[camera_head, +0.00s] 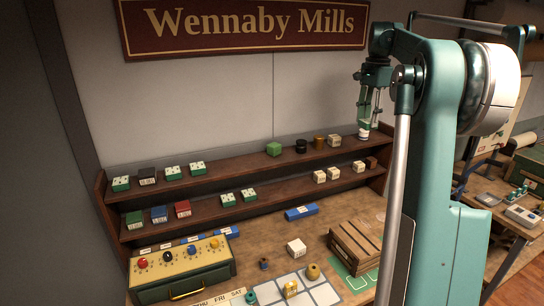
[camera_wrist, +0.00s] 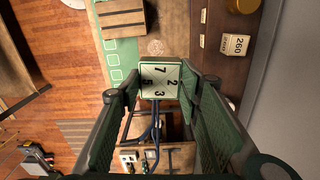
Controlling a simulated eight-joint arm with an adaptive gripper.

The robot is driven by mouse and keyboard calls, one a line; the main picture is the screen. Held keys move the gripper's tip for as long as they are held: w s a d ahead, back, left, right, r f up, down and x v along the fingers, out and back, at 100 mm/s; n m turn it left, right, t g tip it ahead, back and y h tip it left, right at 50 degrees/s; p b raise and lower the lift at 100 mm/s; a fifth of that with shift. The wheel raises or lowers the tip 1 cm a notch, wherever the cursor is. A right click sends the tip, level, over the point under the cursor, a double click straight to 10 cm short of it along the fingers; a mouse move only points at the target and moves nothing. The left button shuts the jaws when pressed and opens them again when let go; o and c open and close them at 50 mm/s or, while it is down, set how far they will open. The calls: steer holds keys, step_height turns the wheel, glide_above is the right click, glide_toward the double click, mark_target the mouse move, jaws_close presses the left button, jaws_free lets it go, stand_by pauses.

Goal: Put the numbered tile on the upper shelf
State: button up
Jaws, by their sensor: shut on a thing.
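The numbered tile (camera_wrist: 161,82), a pale square with 7, 2, 5 and 3 on its face and a green rim, sits between the fingertips of my gripper (camera_wrist: 160,92) in the wrist view. My gripper is shut on it. In the head view, my gripper (camera_head: 366,117) points down near the right end of the upper shelf (camera_head: 230,163), with the tile (camera_head: 364,134) at its tips. I cannot tell whether the tile touches the shelf. In the wrist view, the dark shelf board (camera_wrist: 212,62) lies right of the tile.
Dominoes stand farther left, with bare shelf between. A wooden crate (camera_head: 355,245) sits on the desk below.

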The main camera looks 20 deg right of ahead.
steer(key=w+a+p, duration=0.2)
steer(key=w+a, duration=0.3)
steer(key=a, duration=0.5)
steer(key=w+a+p, duration=0.2)
steer(key=w+a, duration=0.3)
steer(key=a, duration=0.4)
steer(key=w+a+p, duration=0.2)
steer(key=w+a, duration=0.3)
steer(key=a, duration=0.5)
steer(key=w+a+n+p, duration=0.1)
steer(key=w+a+p, duration=0.15)
steer(key=a, duration=1.05)
steer(key=w+a+p, duration=0.1)
steer(key=a+p, duration=0.2)
steer(key=a, duration=1)
steer(key=shift+a+f, duration=0.2)
steer(key=shift+f, duration=0.65)
steer(key=shift+a+f, duration=0.15)
steer(key=shift+f, duration=0.7)
steer(key=shift+a+f, duration=0.2)
steer(key=shift+f, duration=0.65)
steer(key=shift+f, duration=0.1)
glide_above(222, 167)
steer(key=shift+a+f+p, duration=0.1)
steer(key=shift+f+p, duration=0.2)
steer(key=shift+f, duration=2.5)
steer(key=shift+f+p, duration=0.4)
steer(key=shift+f, duration=1.7)
